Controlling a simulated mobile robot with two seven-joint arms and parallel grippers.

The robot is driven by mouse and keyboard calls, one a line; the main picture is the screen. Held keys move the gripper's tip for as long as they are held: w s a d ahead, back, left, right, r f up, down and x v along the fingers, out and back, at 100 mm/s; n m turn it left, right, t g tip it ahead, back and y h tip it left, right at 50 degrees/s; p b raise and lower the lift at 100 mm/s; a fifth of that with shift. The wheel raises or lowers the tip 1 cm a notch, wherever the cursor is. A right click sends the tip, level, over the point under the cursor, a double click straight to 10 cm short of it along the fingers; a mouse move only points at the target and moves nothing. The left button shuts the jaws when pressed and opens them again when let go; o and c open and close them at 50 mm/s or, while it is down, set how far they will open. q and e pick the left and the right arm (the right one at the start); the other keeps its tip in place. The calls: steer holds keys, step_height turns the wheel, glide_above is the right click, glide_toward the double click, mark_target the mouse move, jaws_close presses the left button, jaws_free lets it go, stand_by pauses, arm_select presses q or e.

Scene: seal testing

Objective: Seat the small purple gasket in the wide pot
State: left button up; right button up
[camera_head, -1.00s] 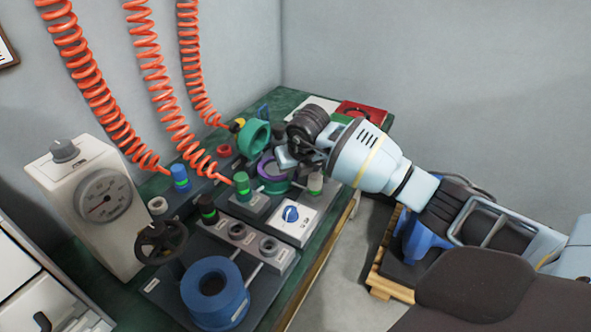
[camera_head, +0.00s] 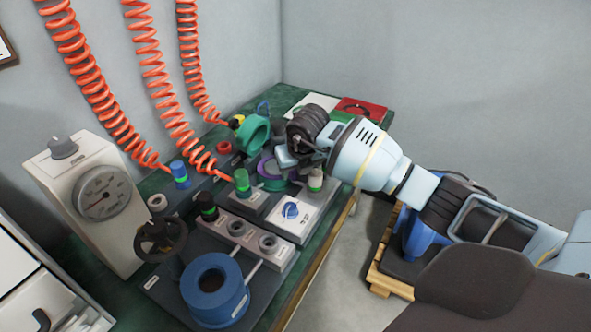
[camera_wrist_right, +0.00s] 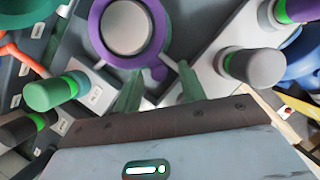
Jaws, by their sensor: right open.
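The small purple gasket (camera_head: 264,166) is a ring with a small tab at the back of the bench fixture. In the right wrist view the gasket (camera_wrist_right: 95,32) surrounds a pale grey round top, its tab pointing toward my gripper. A green-sided round body, perhaps the wide pot (camera_head: 272,186), shows below it; I cannot tell how deep the gasket sits. My right gripper (camera_head: 287,160) is beside the gasket and partly hides it. In the wrist view its fingers (camera_wrist_right: 159,88) are apart, with the tab just beyond and between their tips. My left gripper is out of view.
A green connector (camera_head: 242,184) and a pale one (camera_head: 315,180) stand close to the gripper. A teal ring (camera_head: 254,132) stands behind. A blue ring-topped pot (camera_head: 213,292), a handwheel (camera_head: 160,238) and a gauge box (camera_head: 98,195) are nearer. Orange coiled hoses (camera_head: 150,70) hang left.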

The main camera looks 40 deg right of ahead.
arm_select(q)
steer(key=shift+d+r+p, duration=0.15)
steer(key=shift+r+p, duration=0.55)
steer(key=shift+p, duration=0.05)
arm_select(e)
steer(key=v, duration=0.7)
steer(key=shift+r, duration=0.35)
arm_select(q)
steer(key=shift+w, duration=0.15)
arm_select(e)
steer(key=shift+s, duration=0.1)
